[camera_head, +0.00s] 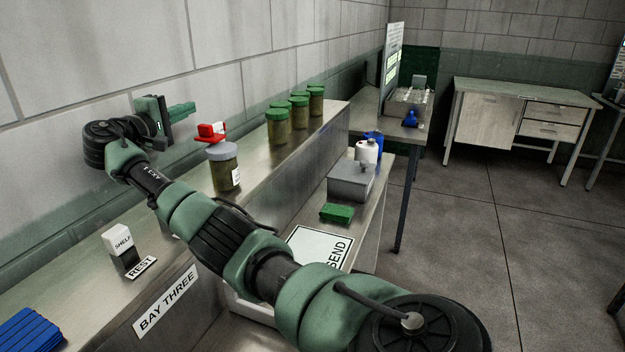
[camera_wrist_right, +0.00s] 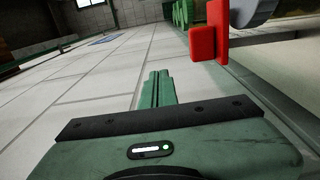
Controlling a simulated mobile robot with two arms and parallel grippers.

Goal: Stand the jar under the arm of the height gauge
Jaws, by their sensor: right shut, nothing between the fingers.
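A jar with a grey lid and a pale label (camera_head: 225,172) stands upright on the raised steel ledge; its lid edge also shows in the wrist view (camera_wrist_right: 252,12). A red piece, probably the height gauge's arm (camera_head: 212,131), shows just behind and above the lid; in the wrist view the red part (camera_wrist_right: 208,38) shows beside the lid. I cannot tell whether the jar is under it. My right gripper (camera_head: 183,110) is shut and empty, near the wall, left of the red piece and apart from the jar. My left gripper is not in view.
Several green-lidded jars (camera_head: 278,126) stand farther along the ledge. A white SHELF block (camera_head: 117,240) and REST label (camera_head: 141,267) are nearer. On the lower bench are a SEND mat (camera_head: 310,246), a green block (camera_head: 337,213) and a grey box (camera_head: 350,183).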

